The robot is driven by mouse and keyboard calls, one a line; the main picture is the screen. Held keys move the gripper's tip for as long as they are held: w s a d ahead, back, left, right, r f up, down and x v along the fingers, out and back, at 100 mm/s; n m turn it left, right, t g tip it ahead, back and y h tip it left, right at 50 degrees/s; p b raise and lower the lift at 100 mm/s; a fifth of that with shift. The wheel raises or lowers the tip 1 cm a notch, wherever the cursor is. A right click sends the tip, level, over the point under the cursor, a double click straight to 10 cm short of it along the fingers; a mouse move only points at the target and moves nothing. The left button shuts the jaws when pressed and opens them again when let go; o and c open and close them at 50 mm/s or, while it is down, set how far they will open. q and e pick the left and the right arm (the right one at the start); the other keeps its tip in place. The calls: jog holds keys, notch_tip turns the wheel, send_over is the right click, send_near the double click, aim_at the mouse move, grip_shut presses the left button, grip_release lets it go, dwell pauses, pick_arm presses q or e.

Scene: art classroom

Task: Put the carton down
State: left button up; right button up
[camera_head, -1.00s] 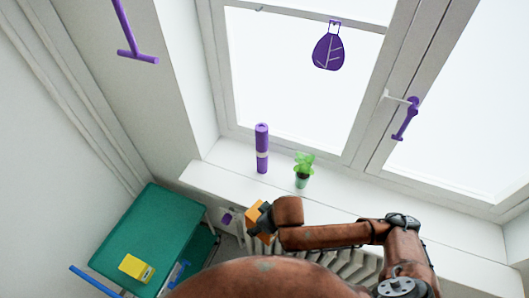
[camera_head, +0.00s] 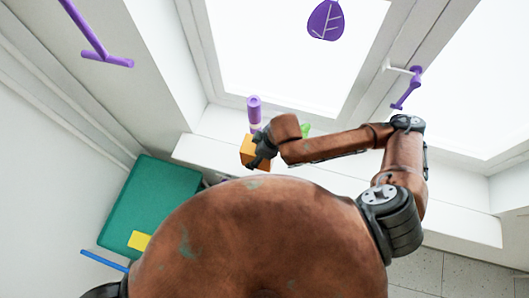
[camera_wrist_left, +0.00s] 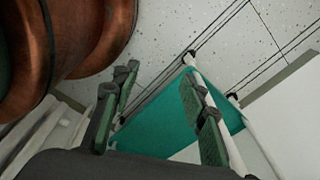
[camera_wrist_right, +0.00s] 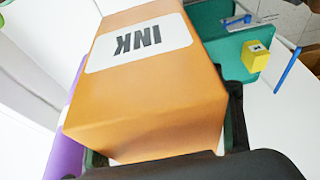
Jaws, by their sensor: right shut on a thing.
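An orange carton (camera_head: 249,153) hangs in my right gripper (camera_head: 264,148), over or just in front of the white windowsill (camera_head: 208,153). In the right wrist view the carton (camera_wrist_right: 150,95) fills the middle, tilted, with a white label reading INK upside down. The right gripper's fingers lie at its lower sides, partly hidden behind it. Whether it touches the sill cannot be told. My left gripper (camera_wrist_left: 155,95) is open and empty, its fingers apart in front of a green tabletop.
A purple roll (camera_head: 254,108) stands on the sill behind the carton. A green plant (camera_head: 305,130) is mostly hidden behind my right arm. A green desk (camera_head: 150,195) with a yellow box (camera_head: 139,240) stands lower left. A purple window handle (camera_head: 407,90) is at the right.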

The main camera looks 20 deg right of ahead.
jog(key=w+d+f, duration=0.1)
jog(key=d+f, duration=0.1)
jog(key=f, duration=0.1)
jog(key=w+d+f+p, duration=0.1)
jog(key=d, duration=0.1)
jog(key=shift+w+f, duration=0.2)
jog(key=shift+w, duration=0.15)
jog(key=shift+c, duration=0.2)
jog(key=shift+w+d+f, duration=0.15)
jog(key=shift+f, duration=0.1)
jog(key=shift+w+d+f, duration=0.15)
jog(key=shift+f, duration=0.15)
jog(key=f, duration=0.1)
jog(key=f+p, duration=0.1)
jog(key=f, duration=0.1)
jog(key=shift+w+d, duration=0.1)
jog(key=shift+d, duration=0.1)
jog(key=shift+f, duration=0.35)
pick_arm(q)
jog(key=shift+w+d+r, duration=0.1)
jog(key=shift+w+r, duration=0.3)
jog(key=shift+r, duration=0.25)
jog(key=shift+w+r, duration=0.4)
jog(key=shift+r, duration=0.2)
pick_arm(e)
jog(key=o, duration=1.7)
pick_arm(q)
jog(key=shift+w, duration=0.1)
pick_arm(e)
jog(key=shift+o, duration=0.4)
